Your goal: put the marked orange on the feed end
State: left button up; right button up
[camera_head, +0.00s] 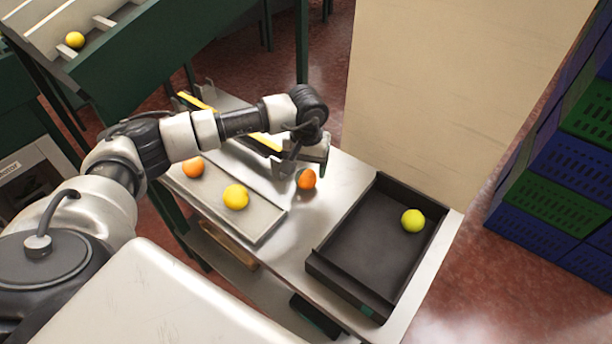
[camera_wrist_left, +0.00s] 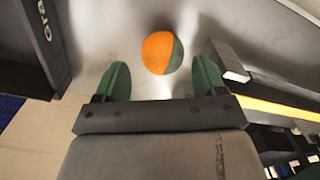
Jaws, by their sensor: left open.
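The marked orange (camera_head: 306,179) sits on the metal table between the pale tray and the black tray. The left wrist view shows the orange (camera_wrist_left: 160,52) with a dark green patch on its right side. My left gripper (camera_head: 301,163) is right by the orange in the head view. In the left wrist view my left gripper (camera_wrist_left: 162,78) has its two green fingers wide apart, with the orange just beyond and between the tips, not gripped. A yellow-edged track (camera_head: 266,141) runs behind the arm, partly hidden; I cannot tell whether it is the feed end.
The pale tray (camera_head: 262,228) holds another orange (camera_head: 193,167) and a yellow fruit (camera_head: 236,197). The black tray (camera_head: 322,262) holds a yellow-green fruit (camera_head: 413,220). A beige panel (camera_head: 440,90) stands behind the table. Stacked crates (camera_head: 560,165) are at the right.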

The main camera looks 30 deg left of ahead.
aim_at(306, 172)
pick_arm(q)
jog(key=shift+f+p, duration=0.3)
jog(key=shift+f, duration=0.05)
jog(key=f, duration=0.1)
jog(key=f+p, duration=0.1)
jog(key=f, duration=0.1)
jog(key=shift+w+a+f, duration=0.25)
jog(key=shift+w+f, duration=0.05)
jog(key=shift+f, duration=0.05)
jog(key=shift+f+p, duration=0.3)
jog(key=shift+f, duration=0.1)
jog(key=c, duration=0.8)
jog(key=shift+o, duration=0.2)
jog(key=shift+r, duration=0.1)
